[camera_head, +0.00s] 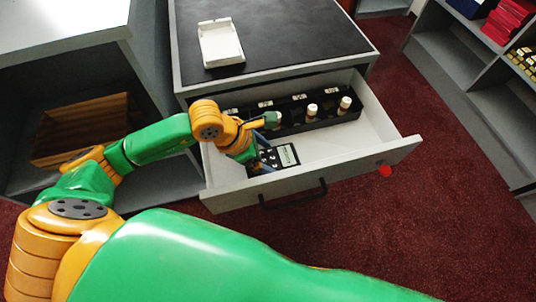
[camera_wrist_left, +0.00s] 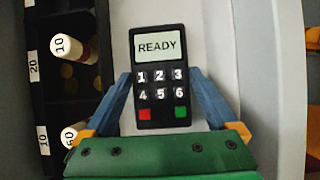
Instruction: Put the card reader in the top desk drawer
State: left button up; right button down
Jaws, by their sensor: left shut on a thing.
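The card reader (camera_head: 287,156) is a black keypad device with a pale screen. It is inside the open top desk drawer (camera_head: 365,153), over the bare white floor near the front left. My left gripper (camera_head: 266,146) reaches into the drawer and is shut on the card reader. I cannot tell whether the reader touches the drawer floor. My right gripper is not in view.
A black divided coin tray (camera_head: 327,113) with white coin rolls fills the back of the drawer. The drawer's right front floor is clear. A white tray-like stand (camera_head: 220,43) sits on the dark desk top (camera_head: 290,30). Shelves (camera_head: 470,75) stand at the right.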

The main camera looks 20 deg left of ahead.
pick_arm(q)
jog(key=o, duration=1.5)
jog(key=shift+o, duration=0.2)
jog(key=shift+a+r, duration=0.1)
jog(key=shift+r, duration=0.2)
jog(key=p+v, duration=0.1)
jog(key=v, duration=1)
jog(key=shift+s+r, duration=0.2)
jog(key=shift+r, duration=0.05)
jog(key=shift+a, duration=0.1)
